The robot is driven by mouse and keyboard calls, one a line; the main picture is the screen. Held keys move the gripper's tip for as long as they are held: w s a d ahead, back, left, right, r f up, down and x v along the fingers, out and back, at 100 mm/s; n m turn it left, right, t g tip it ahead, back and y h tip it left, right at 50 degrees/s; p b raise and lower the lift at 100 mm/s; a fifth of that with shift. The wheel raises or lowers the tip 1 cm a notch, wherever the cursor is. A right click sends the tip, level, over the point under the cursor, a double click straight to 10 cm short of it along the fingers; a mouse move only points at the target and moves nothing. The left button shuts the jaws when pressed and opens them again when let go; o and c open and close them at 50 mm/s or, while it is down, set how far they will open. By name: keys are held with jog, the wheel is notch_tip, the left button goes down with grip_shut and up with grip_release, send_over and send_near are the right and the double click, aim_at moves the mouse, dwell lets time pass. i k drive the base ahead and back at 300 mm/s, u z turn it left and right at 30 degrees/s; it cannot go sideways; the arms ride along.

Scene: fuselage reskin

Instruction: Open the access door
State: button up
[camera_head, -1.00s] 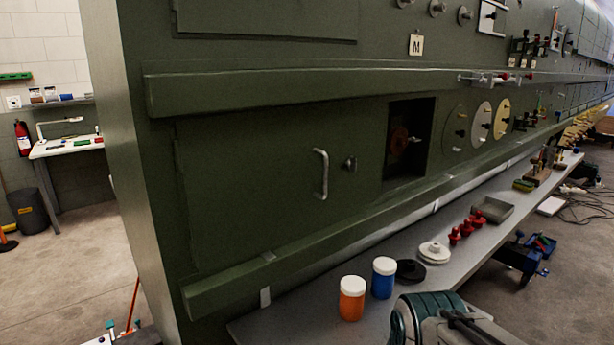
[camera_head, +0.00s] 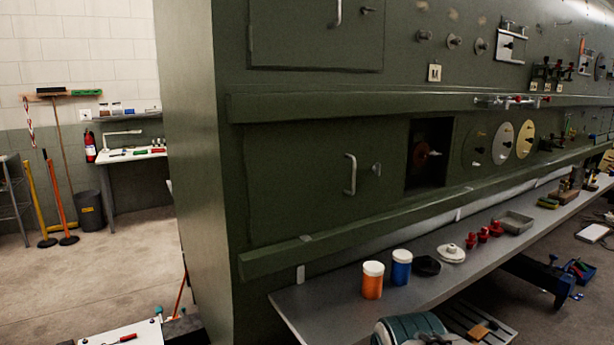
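A green access door (camera_head: 300,190) lies in the lower part of the green fuselage wall, between two long ledges. It looks shut. It has an upright silver bar handle (camera_head: 350,175) near its right side and a small latch knob (camera_head: 376,169) right of the handle. A second green panel (camera_head: 310,35) above it also has a bar handle (camera_head: 338,12) and looks shut.
A grey bench (camera_head: 330,300) runs along the wall below the door, with an orange jar (camera_head: 373,281), a blue jar (camera_head: 401,268) and several small parts. A lower ledge (camera_head: 330,243) juts out under the door. Open floor lies to the left.

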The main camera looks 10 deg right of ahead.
aim_at(302, 178)
jog(key=u, duration=0.25)
jog(key=i, duration=0.85)
jog(key=z, duration=0.65)
